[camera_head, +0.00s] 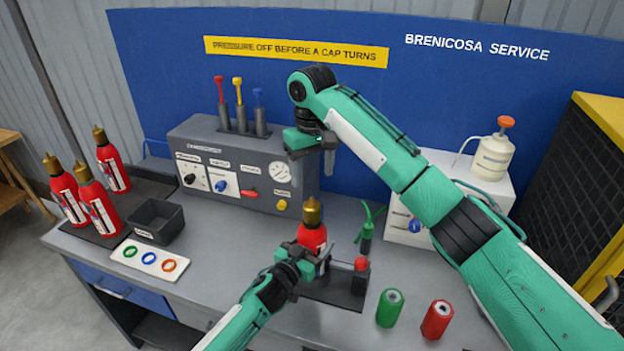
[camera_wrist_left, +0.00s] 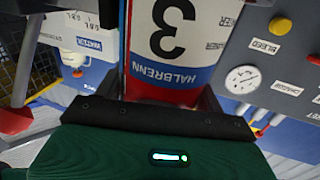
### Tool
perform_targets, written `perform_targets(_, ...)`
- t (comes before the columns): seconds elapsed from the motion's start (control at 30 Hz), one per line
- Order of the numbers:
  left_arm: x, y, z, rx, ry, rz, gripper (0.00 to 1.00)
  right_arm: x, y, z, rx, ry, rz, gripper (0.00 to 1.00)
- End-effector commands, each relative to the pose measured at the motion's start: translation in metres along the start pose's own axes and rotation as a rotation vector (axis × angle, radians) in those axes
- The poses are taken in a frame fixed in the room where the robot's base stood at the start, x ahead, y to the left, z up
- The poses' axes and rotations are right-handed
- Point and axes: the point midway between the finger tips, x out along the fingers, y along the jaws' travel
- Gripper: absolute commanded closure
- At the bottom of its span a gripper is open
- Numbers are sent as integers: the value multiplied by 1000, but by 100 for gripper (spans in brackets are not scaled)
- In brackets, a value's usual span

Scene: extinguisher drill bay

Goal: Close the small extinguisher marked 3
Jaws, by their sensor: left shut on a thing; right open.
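The small extinguisher marked 3 (camera_head: 311,236) stands upright on a dark holder plate (camera_head: 340,292) at the front middle of the bench, a brass cap (camera_head: 312,211) on its top. In the left wrist view its white label with a large 3 (camera_wrist_left: 165,38) appears upside down. My left gripper (camera_head: 307,262) is shut on the extinguisher's body; its dark finger (camera_wrist_left: 155,118) lies across the bottle in the wrist view. My right gripper (camera_head: 312,162) is open and empty, pointing down above the cap and apart from it. The cap's thread is too small to judge.
A red knob (camera_head: 361,263) sits beside the extinguisher. Behind is a grey service panel (camera_head: 240,160) with a gauge. Green (camera_head: 390,307) and red (camera_head: 437,319) cylinders stand at the right front. Several red extinguishers (camera_head: 98,208), a dark bin (camera_head: 158,221) and a ring card (camera_head: 149,258) are left.

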Motion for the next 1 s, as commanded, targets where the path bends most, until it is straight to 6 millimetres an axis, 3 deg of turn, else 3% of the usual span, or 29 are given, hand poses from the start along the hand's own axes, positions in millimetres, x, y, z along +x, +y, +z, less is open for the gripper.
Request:
perform_targets(0.27,0,0,-1,-1,1,0,94,-1,0,0,1,0,0,33)
perform_targets(0.3,0,0,-1,-1,1,0,24,-1,0,0,1,0,0,33)
perform_targets(0.4,0,0,-1,-1,1,0,5,-1,0,0,1,0,0,33)
perform_targets(0.77,-3,0,0,0,0,0,5,0,0,0,0,0,0,33)
perform_targets(1.0,-32,0,2,1,0,1,5,7,0,0,0,0,0,33)
